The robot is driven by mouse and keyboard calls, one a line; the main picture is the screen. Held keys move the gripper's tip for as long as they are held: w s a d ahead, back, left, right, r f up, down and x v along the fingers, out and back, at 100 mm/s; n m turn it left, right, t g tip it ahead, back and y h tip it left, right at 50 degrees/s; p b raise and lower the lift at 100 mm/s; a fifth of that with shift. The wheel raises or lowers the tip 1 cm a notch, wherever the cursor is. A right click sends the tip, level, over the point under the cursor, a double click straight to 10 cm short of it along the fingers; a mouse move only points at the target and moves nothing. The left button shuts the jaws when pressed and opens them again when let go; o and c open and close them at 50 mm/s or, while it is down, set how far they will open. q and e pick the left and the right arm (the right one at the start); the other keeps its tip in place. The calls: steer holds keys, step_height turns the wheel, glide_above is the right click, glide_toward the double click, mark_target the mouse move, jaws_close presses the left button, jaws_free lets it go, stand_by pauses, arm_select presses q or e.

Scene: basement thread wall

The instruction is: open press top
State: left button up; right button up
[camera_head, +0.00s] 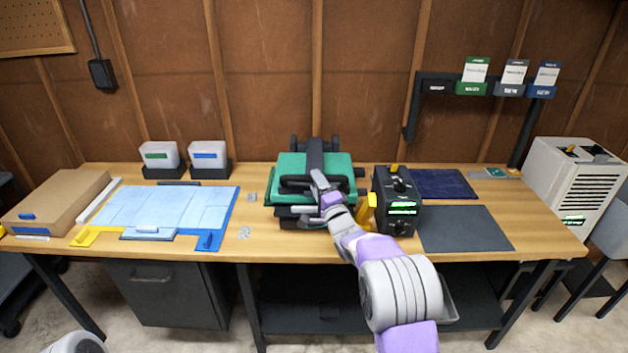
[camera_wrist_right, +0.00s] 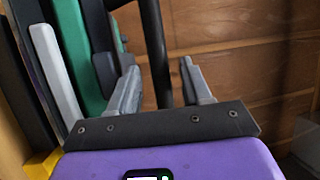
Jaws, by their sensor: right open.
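The press (camera_head: 340,165) stands closed in the middle of the bench, with a green top plate and dark frame. A dark handle bar (camera_head: 297,181) runs across its front. My right gripper (camera_head: 319,181) is at this handle, reaching in from the front right. In the right wrist view, the open fingers of my right gripper (camera_wrist_right: 160,78) stand apart on either side of a dark bar (camera_wrist_right: 152,40). I cannot tell whether either finger touches it. The press's green plate (camera_wrist_right: 77,50) shows left of the fingers. My left gripper is not in view.
A dark box with a green display (camera_head: 398,205) and a yellow part (camera_head: 366,212) stand close right of the press. A blue mat with light sheets (camera_head: 160,208) and a cardboard box (camera_head: 55,200) lie left. A grey mat (camera_head: 465,229) lies right.

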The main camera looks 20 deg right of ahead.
steer(key=shift+x, duration=1.45)
steer(key=shift+c, duration=0.4)
jaws_close()
